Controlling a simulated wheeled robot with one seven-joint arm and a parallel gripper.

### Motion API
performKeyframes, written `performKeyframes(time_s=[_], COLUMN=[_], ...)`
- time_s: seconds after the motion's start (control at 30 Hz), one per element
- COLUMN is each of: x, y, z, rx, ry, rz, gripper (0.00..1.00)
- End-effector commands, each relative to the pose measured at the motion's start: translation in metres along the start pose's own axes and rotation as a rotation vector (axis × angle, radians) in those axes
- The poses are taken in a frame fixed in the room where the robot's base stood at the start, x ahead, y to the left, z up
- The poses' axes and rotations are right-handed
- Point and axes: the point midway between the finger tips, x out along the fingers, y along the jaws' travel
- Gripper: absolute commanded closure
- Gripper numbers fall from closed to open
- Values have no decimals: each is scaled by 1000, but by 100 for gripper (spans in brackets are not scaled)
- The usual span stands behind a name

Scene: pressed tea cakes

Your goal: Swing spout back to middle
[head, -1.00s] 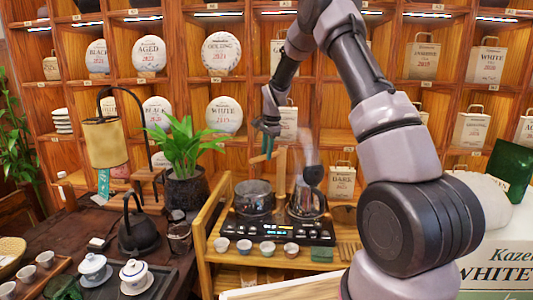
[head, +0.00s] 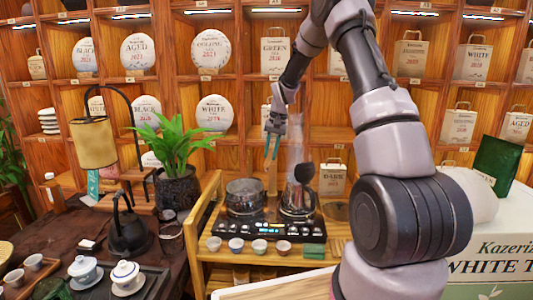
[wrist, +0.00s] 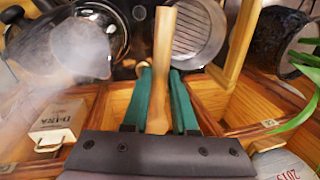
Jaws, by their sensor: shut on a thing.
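The wooden spout (wrist: 163,50) is a light-brown bar. In the wrist view it runs up between the steaming glass kettle (wrist: 68,45) on the left and the ridged round pot (wrist: 198,30) on the right. My gripper (wrist: 160,97) is shut on the spout, one green finger on each side. In the head view my gripper (head: 273,152) is above and behind the stove, and the spout (head: 271,178) shows just under the fingers, between the pot (head: 245,196) and the kettle (head: 300,200). The spout's far mount is hidden.
The black stove (head: 265,229) sits on a wooden stand with several small cups along its front. A potted plant (head: 178,150) stands to the left. Shelves with tea cakes and bags (head: 333,180) rise close behind.

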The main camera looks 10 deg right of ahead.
Motion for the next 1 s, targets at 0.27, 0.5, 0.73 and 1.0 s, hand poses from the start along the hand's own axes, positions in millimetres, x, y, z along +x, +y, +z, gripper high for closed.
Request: performKeyframes(time_s=[0.27, 0.5, 0.73, 1.0], x=[-2, -3, -3, -2], y=[7, 8, 8, 8], z=[-2, -2, -2, -2], rx=[-83, -99, -99, -99], ry=[-14, -17, -17, -18], rz=[-1, -1, -1, 0], gripper=[100, 100, 100, 44])
